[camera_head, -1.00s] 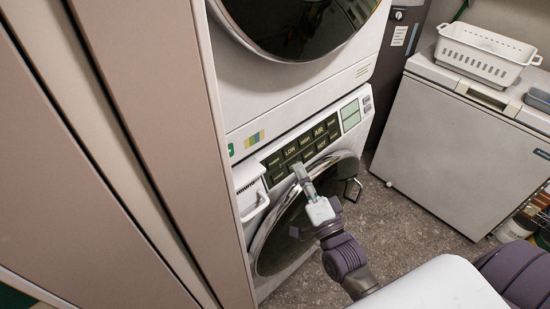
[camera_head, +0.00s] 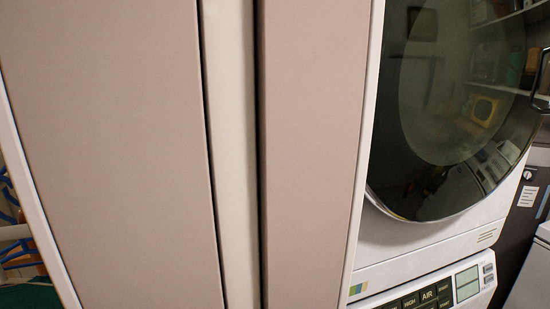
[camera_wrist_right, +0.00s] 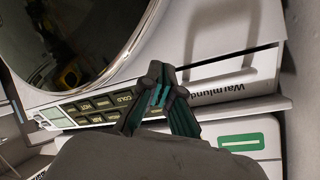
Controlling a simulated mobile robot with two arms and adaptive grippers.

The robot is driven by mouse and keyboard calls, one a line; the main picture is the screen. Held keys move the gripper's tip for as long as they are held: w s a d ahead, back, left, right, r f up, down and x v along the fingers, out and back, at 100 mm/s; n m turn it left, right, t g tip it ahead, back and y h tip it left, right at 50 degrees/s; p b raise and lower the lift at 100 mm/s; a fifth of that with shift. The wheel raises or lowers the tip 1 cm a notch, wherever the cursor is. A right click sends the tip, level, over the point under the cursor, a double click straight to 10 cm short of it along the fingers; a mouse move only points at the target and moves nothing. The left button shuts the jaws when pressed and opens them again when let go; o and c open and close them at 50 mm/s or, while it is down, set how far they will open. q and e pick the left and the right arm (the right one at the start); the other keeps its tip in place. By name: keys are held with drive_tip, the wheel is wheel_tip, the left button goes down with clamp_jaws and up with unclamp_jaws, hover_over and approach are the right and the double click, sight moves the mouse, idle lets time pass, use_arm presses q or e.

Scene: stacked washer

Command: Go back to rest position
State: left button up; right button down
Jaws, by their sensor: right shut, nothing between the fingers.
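My right gripper (camera_wrist_right: 161,80) shows in the right wrist view. Its dark fingers meet at the tips and hold nothing. Beyond it is the lower washer's button panel (camera_wrist_right: 97,108), with a white strip of upside-down lettering beside it. The gap between the fingertips and the panel is hard to judge. A dark round door (camera_wrist_right: 65,45) fills the upper left of that view. In the head view, neither gripper shows. The upper machine's dark round door (camera_head: 455,110) stands at the right, with part of the button panel (camera_head: 425,300) at the bottom edge.
Tall pinkish cabinet panels (camera_head: 310,150) fill the left and middle of the head view, beside the stacked machines. A dark appliance (camera_head: 525,195) and the edge of a white box-like unit (camera_head: 530,280) show at the far right. No floor is visible there.

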drive_tip(key=s+f+n+g+h, duration=0.1)
drive_tip(key=s+f+n+g, duration=0.1)
drive_tip(key=s+n+g, duration=0.45)
drive_tip(key=s+f+n+g+h, duration=0.1)
drive_tip(key=s+f+g, duration=0.2)
drive_tip(key=s, duration=0.6)
wheel_tip(320, 180, down, 24)
drive_tip(key=s, duration=0.1)
drive_tip(key=s+d+f+g, duration=0.1)
drive_tip(key=s+f, duration=0.7)
drive_tip(key=s+d+f+g, duration=0.1)
drive_tip(key=s+d+f, duration=0.1)
drive_tip(key=s+f, duration=0.7)
drive_tip(key=shift+s+d+f, duration=0.2)
drive_tip(key=shift+d+f, duration=0.05)
drive_tip(key=shift+f, duration=0.05)
